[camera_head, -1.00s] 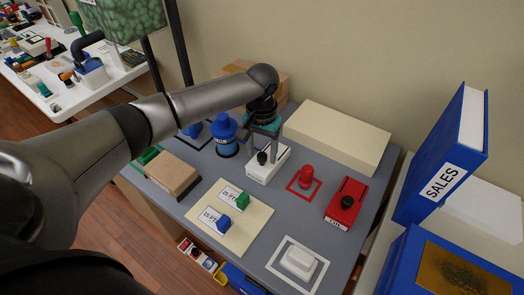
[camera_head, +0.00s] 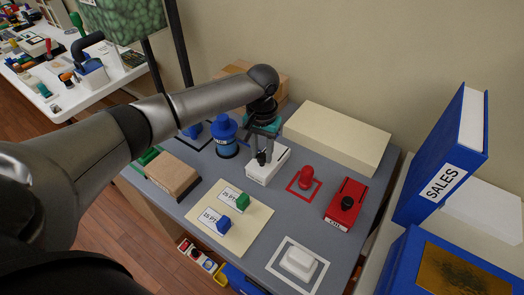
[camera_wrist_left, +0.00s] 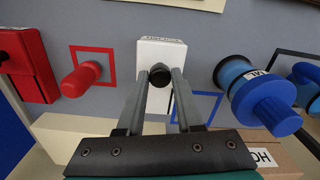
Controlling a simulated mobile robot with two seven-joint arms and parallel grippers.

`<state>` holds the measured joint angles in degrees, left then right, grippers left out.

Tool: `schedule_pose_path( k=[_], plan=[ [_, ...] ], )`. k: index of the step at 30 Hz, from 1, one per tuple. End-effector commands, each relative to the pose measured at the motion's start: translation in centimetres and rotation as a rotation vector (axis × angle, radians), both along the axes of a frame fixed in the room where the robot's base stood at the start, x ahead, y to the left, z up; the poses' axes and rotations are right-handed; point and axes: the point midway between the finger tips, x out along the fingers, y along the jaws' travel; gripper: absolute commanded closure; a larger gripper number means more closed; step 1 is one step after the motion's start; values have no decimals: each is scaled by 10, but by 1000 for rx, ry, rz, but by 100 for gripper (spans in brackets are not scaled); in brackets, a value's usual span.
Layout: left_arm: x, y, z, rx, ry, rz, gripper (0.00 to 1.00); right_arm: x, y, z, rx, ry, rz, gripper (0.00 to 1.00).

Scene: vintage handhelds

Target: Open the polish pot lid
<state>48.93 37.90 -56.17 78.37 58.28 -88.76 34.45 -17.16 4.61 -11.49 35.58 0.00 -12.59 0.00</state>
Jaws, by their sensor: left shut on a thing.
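The polish pot looks to be the white box (camera_head: 265,172) with a black knob (camera_head: 261,158) on its lid. It stands on the grey table top, and the lid appears to sit on it. In the left wrist view the white box (camera_wrist_left: 163,55) lies between and beyond the fingers. My left gripper (camera_head: 262,150) comes down from above and is shut on the black knob, which shows between the fingertips in the wrist view (camera_wrist_left: 160,75). My right gripper is not in view.
A blue pot (camera_head: 225,140) stands just left of the white box. A red knobbed piece (camera_head: 306,178) and a red box (camera_head: 346,203) stand to the right. A long cream block (camera_head: 335,138) lies behind. A cream board (camera_head: 245,233) with green and blue blocks lies in front.

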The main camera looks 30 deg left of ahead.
Motion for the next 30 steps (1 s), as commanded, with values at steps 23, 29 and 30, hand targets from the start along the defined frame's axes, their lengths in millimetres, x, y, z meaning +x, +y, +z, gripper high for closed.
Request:
schedule_pose_path(
  k=[23, 29, 30],
  plan=[
    [1, 1, 1, 1, -1, 2, 100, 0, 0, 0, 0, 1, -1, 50],
    [14, -2, 3, -1, -3, 4, 100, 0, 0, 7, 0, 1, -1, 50],
    [18, -2, 3, -1, -3, 6, 100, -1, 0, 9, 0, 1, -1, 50]
  ],
)
